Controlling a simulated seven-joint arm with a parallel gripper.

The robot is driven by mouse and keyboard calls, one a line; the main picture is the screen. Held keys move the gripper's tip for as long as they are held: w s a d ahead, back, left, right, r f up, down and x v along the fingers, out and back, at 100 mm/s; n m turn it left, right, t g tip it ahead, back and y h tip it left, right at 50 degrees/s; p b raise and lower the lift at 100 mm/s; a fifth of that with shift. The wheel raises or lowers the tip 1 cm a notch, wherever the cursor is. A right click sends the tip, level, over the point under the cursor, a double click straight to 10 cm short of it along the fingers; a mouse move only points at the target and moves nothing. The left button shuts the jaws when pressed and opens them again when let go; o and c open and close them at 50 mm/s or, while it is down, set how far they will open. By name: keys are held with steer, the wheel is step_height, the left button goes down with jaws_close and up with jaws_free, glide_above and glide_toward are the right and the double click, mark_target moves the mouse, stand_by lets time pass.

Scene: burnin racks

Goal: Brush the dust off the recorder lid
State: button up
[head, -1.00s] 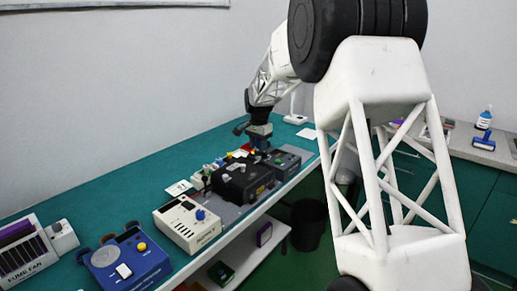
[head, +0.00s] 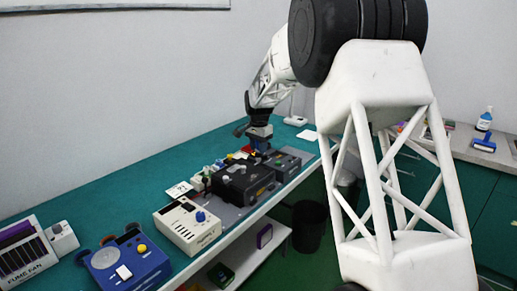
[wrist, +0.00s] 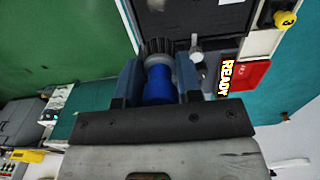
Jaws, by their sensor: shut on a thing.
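My gripper (wrist: 158,80) is shut on a brush (wrist: 158,85) with a blue handle, a pale collar and dark bristles pointing away from the wrist. In the head view my gripper (head: 259,142) is over the bench, just behind the black recorder box (head: 243,183). The box's lid looks closed; a few pale specks show on it, but dust is too small to tell. In the wrist view a dark panel (wrist: 185,15), which looks like the lid, lies beyond the bristles. I cannot tell whether the bristles touch it.
A red block marked READY (wrist: 243,76) and a yellow knob (wrist: 285,19) are right of the brush. A dark grey box (head: 285,164) stands beside the recorder. A cream instrument (head: 187,222) and a blue one (head: 125,262) stand nearer along the green bench, whose back strip is clear.

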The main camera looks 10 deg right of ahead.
steer(key=shift+f, duration=3.4)
steer(key=shift+s+a+f, duration=0.3)
steer(key=shift+a+f, duration=0.05)
steer(key=shift+f, duration=0.15)
steer(key=shift+s+a+f, duration=0.1)
steer(key=shift+s+a, duration=0.15)
steer(key=shift+s+a+f, duration=0.1)
steer(key=shift+s+a, duration=2)
steer(key=shift+s, duration=0.05)
steer(key=shift+w+d, duration=2.75)
steer(key=shift+r, duration=4.1)
steer(key=shift+n, duration=0.4)
